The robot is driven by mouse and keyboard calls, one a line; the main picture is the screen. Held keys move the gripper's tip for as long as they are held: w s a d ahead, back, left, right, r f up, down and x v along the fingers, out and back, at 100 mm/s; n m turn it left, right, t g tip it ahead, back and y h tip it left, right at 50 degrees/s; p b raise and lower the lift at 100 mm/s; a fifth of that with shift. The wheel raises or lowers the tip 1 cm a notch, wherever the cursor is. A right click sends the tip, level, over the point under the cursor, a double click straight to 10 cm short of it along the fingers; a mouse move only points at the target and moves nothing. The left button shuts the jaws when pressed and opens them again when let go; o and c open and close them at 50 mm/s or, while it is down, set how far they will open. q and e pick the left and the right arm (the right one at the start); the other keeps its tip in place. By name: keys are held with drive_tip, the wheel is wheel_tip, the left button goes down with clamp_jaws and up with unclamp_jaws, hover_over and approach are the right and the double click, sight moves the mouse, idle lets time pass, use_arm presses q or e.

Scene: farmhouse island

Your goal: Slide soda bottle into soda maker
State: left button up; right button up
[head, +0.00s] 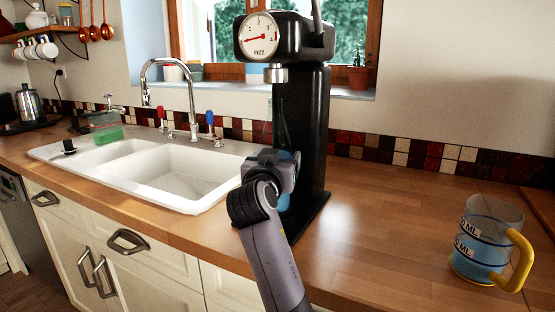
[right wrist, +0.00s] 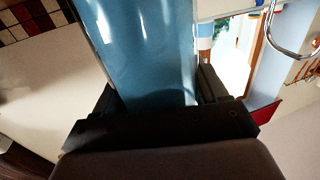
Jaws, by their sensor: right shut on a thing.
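The black soda maker (head: 305,110) stands on the wooden counter with a round FIZZ gauge (head: 262,35) at its top and a metal nozzle (head: 277,74) below. The soda bottle (head: 284,201), with blue liquid, is upright in front of the column, its neck below the nozzle. Whether its mouth touches the nozzle I cannot tell. My right gripper (head: 272,160) is shut on the bottle's body and hides part of it. In the right wrist view, the blue bottle (right wrist: 145,50) sits between the fingers. My left gripper is not in view.
A measuring jug (head: 487,238) with blue liquid and a yellow handle stands at the counter's right. The white sink (head: 190,178) with a curved tap (head: 190,95) is to the left. The counter between soda maker and jug is clear.

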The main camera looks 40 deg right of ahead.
drive_tip(key=shift+f, duration=0.3)
drive_tip(key=o, duration=1.3)
drive_tip(key=shift+r, duration=0.1)
